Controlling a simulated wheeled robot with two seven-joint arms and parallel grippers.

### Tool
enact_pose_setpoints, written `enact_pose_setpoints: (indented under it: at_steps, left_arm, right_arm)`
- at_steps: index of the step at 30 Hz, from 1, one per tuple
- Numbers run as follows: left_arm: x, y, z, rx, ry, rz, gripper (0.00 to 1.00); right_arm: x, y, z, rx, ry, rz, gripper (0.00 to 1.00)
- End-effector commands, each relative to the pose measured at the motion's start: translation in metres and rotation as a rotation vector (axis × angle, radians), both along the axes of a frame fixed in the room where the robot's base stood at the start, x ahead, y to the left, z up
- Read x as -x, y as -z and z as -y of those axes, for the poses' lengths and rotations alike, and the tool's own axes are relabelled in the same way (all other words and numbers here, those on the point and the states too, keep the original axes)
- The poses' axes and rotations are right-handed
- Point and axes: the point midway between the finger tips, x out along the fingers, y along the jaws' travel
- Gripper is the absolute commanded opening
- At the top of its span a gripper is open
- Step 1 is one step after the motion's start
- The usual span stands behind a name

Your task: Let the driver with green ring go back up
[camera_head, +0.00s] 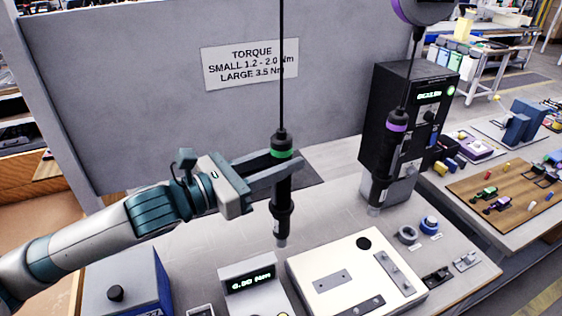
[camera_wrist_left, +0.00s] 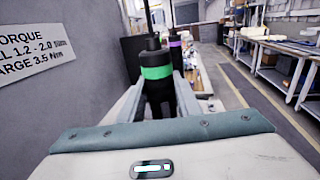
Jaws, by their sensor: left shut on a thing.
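The driver with the green ring (camera_head: 282,205) hangs upright on a dark cable over the bench, with its tip above the bench parts. My left gripper (camera_head: 283,172) is shut on its body just below the green ring. In the left wrist view the green ring (camera_wrist_left: 155,72) shows above the two fingers, which lie on both sides of the black body. The driver with the purple ring (camera_head: 390,155) hangs on its own cable further right, apart from my gripper. My right gripper is not in view.
A white fixture plate (camera_head: 318,288) and a small display box (camera_head: 250,283) are below the held driver. A blue box (camera_head: 125,285) is at front left. A black display unit (camera_head: 405,100) stands behind the purple-ringed driver. A grey panel (camera_head: 130,100) closes the back.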

Motion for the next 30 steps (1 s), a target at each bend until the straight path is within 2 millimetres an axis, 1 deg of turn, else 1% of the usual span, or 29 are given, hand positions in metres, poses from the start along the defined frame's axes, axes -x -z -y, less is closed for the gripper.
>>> enact_pose_setpoints:
  at_steps: [9, 10, 12, 18, 19, 20, 21, 23, 24, 25, 30]
  left_arm:
    - [0.0000, 0.0000, 0.0000, 0.000, 0.000, -0.001, 0.00]
    - [0.0000, 0.0000, 0.0000, -0.001, 0.000, -0.002, 0.38]
    - [0.0001, 0.0000, -0.0001, 0.000, 0.000, -0.001, 0.52]
    - [0.0000, -0.0003, -0.0001, 0.000, 0.000, -0.001, 0.52]
    - [-0.0002, 0.0014, -0.0003, -0.002, -0.001, -0.004, 0.57]
    - [-0.0002, 0.0013, -0.0003, -0.002, -0.001, -0.004, 0.64]
    - [-0.0002, 0.0011, -0.0003, -0.002, -0.001, -0.004, 0.74]
    - [-0.0001, 0.0008, -0.0002, -0.001, -0.001, -0.003, 0.88]
    - [-0.0001, 0.0006, -0.0002, -0.001, -0.001, -0.003, 0.98]
    - [-0.0001, 0.0005, -0.0002, -0.001, -0.001, -0.002, 1.00]
    - [0.0000, -0.0001, -0.0001, 0.000, -0.001, -0.001, 1.00]
  right_arm:
    - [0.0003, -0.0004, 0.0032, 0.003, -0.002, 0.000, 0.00]
    - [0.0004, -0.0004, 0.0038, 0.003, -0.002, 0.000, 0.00]
    - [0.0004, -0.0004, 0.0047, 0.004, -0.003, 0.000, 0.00]
    - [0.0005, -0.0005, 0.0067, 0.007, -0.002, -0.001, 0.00]
    - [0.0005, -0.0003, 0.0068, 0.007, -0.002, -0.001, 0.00]
    - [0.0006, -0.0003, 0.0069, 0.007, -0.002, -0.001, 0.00]
    - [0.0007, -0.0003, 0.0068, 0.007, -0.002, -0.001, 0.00]
    - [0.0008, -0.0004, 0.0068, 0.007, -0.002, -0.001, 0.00]
    - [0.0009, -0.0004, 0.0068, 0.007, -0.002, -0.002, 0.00]
    - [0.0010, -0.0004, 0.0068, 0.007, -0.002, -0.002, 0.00]
    - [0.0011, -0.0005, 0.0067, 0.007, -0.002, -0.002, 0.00]
